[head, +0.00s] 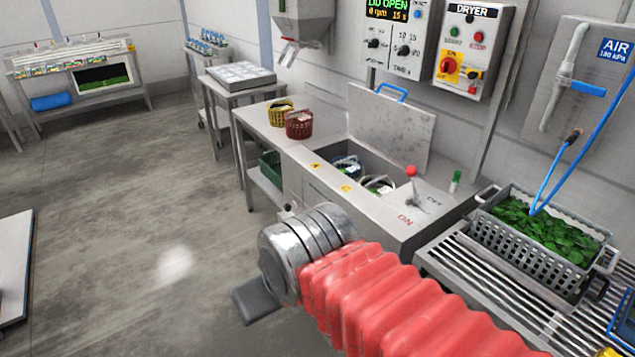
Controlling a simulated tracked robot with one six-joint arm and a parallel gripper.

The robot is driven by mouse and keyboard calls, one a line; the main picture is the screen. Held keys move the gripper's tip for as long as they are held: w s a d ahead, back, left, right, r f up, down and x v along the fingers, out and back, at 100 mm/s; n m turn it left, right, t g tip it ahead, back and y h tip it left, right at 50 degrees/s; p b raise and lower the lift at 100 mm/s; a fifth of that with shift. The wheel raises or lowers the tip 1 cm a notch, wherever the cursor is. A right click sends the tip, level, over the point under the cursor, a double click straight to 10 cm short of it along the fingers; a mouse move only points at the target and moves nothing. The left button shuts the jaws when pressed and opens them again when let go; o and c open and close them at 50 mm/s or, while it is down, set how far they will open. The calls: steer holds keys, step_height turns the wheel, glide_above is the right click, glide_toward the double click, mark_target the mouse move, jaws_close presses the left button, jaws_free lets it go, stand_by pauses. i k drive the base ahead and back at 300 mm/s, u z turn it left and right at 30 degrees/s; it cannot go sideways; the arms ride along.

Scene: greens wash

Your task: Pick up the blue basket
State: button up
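A blue basket (626,318) shows only in part at the right edge of the head view, low down, beside the slatted rack; most of it is cut off. Inside the open dryer well, a dark bluish container (346,166) is half hidden by the well's wall, and I cannot tell if it is a basket. My arm, in a red bellows sleeve, reaches left across the foreground to a metal wrist. A dark grey flat piece at its end, perhaps part of my gripper (257,299), is over the floor, apart from both. The fingers cannot be made out.
A grey crate of green leaves (540,232) stands on the slatted rack (490,285), with a blue air hose above it. Yellow (281,112) and red (299,124) baskets stand on the steel counter. The dryer lid (392,122) is raised. Floor at left is mostly clear.

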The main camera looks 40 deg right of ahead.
mark_target(353, 172)
steer(key=u, duration=0.25)
steer(key=k, duration=0.45)
steer(key=u, duration=0.35)
steer(key=i, duration=1.45)
steer(key=z, duration=0.35)
steer(key=i, duration=0.7)
steer(key=z, duration=0.75)
steer(key=i, duration=0.55)
steer(key=z, duration=0.85)
steer(key=i, duration=0.6)
steer(key=z, duration=0.35)
